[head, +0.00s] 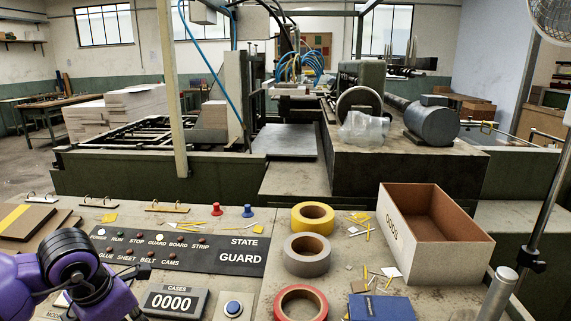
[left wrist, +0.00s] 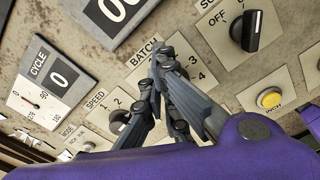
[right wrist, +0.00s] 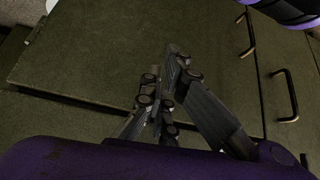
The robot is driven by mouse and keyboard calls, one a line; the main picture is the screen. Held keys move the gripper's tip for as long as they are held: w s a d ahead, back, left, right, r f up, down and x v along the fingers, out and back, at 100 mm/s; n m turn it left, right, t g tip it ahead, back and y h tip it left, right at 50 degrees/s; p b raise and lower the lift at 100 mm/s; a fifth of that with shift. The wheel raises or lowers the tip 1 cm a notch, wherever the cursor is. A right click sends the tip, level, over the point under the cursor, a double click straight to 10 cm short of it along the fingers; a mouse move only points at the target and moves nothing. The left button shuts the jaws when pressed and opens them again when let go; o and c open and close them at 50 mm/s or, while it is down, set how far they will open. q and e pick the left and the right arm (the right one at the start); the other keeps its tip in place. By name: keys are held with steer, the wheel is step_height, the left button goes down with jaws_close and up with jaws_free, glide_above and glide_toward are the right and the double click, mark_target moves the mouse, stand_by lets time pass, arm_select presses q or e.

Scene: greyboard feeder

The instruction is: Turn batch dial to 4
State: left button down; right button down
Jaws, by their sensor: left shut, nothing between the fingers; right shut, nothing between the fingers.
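The batch dial's label plate (left wrist: 190,62) shows in the left wrist view, with the word BATCH and the numbers 3 and 4 visible. The dial knob itself is hidden behind my left gripper (left wrist: 160,62), so its setting cannot be read. My left gripper is shut and empty, its fingertips over the batch plate; I cannot tell whether they touch the knob. In the head view my left arm (head: 75,265) covers the lower left of the panel. My right gripper (right wrist: 172,62) is shut and empty in front of green cabinet doors.
Tape rolls (head: 306,253) and an open box (head: 437,252) stand on the bench to the right. Cabinet handles (right wrist: 285,95) stick out near my right gripper.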

arm_select(q)
steer(key=shift+s+f, duration=0.1)
steer(key=shift+f, duration=0.15)
steer(key=shift+s+f, duration=0.1)
steer(key=shift+f, duration=0.1)
stand_by(0.5)
steer(key=shift+s+d+f+b, duration=0.15)
steer(key=shift+d+b, duration=0.2)
steer(key=shift+d, duration=0.1)
steer(key=shift+s+d+b, duration=0.2)
steer(key=shift+d+b, duration=0.2)
steer(key=shift+b, duration=0.1)
steer(key=shift+s+d, duration=0.1)
steer(key=shift+d, duration=0.05)
